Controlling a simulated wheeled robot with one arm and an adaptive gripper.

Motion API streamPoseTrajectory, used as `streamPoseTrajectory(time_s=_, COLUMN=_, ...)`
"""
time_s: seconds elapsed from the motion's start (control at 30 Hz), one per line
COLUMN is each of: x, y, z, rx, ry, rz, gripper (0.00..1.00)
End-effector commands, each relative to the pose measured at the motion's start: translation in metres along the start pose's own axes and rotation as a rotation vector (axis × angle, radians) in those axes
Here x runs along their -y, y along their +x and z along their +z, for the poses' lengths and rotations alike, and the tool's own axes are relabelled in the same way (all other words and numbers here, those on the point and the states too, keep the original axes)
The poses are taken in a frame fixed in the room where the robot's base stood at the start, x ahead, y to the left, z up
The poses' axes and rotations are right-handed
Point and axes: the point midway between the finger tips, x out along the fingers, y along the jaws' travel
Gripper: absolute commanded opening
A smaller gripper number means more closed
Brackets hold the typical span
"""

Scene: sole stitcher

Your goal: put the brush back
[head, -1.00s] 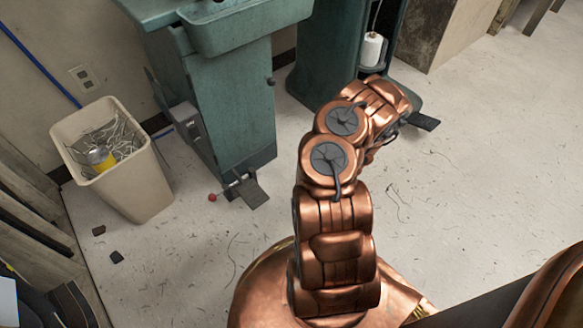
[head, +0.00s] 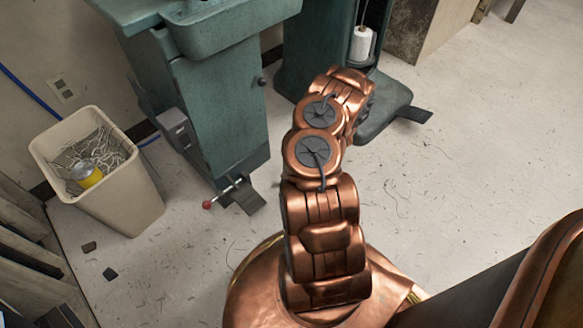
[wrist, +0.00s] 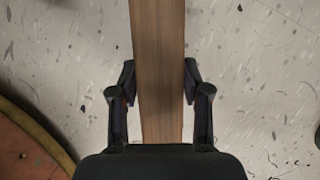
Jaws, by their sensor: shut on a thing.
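In the wrist view my gripper (wrist: 159,100) is shut on a long, flat wooden piece (wrist: 158,45), with one finger on each side of it. The wood runs from the top edge of the picture down between the fingers. It looks like the handle of the brush; no bristles show. In the head view my copper arm stands in the middle, and its gripper and the brush are hidden behind the arm.
A teal machine cabinet (head: 215,110) with a pedal stands behind my arm. A second teal stand (head: 315,45) holds a white thread spool (head: 361,43). A beige bin (head: 120,195) of scraps stands at left. Bare floor (head: 450,160) lies to the right.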

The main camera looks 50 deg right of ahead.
Motion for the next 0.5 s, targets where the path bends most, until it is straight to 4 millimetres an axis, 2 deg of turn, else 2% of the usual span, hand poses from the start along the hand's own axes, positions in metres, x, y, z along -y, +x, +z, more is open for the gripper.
streamPoseTrajectory(time_s=0.5, x=0.035, y=0.018, z=0.029, rx=-0.001, ry=-0.003, rz=-0.002, gripper=0.20)
